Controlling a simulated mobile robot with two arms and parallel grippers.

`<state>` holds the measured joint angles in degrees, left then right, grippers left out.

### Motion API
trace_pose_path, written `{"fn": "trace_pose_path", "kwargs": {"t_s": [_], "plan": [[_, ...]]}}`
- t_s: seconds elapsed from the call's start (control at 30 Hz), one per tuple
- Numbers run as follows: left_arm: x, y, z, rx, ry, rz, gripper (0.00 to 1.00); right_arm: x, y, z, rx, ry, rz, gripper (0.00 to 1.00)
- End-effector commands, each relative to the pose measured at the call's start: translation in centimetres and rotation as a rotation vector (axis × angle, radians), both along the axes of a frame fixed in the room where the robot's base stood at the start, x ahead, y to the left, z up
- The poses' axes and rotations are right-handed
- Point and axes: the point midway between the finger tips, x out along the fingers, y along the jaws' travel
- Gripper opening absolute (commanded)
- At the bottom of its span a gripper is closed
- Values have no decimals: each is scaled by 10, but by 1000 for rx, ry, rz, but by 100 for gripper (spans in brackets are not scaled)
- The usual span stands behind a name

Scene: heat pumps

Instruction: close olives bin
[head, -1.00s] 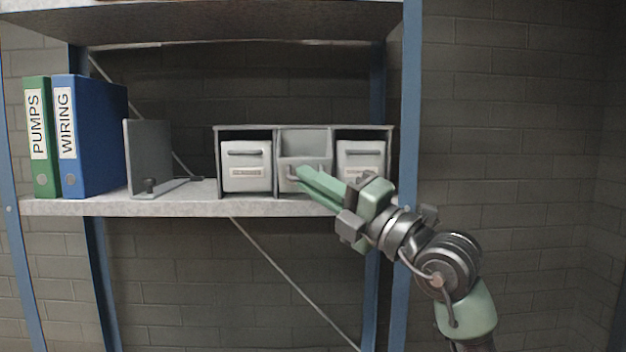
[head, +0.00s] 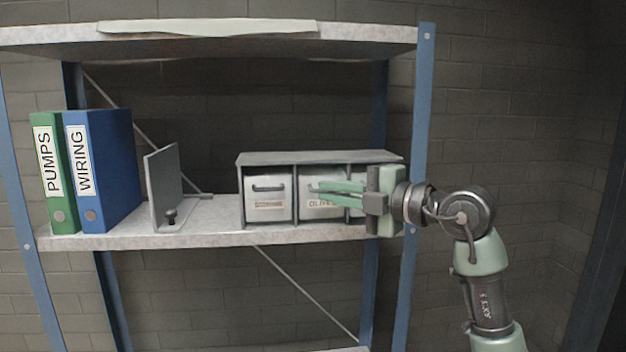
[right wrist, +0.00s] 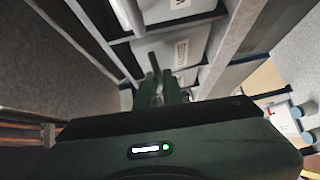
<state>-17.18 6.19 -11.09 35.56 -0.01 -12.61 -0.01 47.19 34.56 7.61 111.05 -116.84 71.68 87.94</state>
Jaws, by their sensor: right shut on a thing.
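The olives bin (head: 310,210) is the middle bin of a grey rack on the shelf. Its white front, with a label reading "OLIVE…", stands upright and about level with the bin to its left. My right gripper (head: 318,188) reaches in from the right and is shut on the olives bin's handle; its green fingers hide part of the front. In the right wrist view the fingers (right wrist: 162,90) end close by a pale labelled bin front. My left gripper is not in view.
The grey rack (head: 320,157) holds a left bin (head: 268,190) and a right bin mostly hidden behind my gripper. Left on the shelf (head: 200,215) stand a grey bookend (head: 163,188), a blue binder (head: 108,170) and a green binder (head: 52,190). A blue post (head: 424,120) rises at right.

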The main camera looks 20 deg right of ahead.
Motion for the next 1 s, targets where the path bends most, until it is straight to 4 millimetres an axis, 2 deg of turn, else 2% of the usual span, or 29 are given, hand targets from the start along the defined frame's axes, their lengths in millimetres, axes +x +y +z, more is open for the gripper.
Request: {"fn": "trace_pose_path", "kwargs": {"t_s": [0.03, 0.2, 0.3, 0.8, 0.9, 1.0], "plan": [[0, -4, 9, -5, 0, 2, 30, 1, 1, 7, 8, 24, 7, 0], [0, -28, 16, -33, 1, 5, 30, 6, -2, 7, 27, 89, 8, 0], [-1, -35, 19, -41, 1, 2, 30, 7, -2, 7, 35, 112, 7, 0], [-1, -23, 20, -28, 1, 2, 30, 9, -3, 6, 40, 131, 6, 0], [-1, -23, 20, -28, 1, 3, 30, 9, -3, 6, 39, 131, 5, 30], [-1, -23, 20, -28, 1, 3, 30, 9, -3, 6, 39, 131, 5, 30]]}}
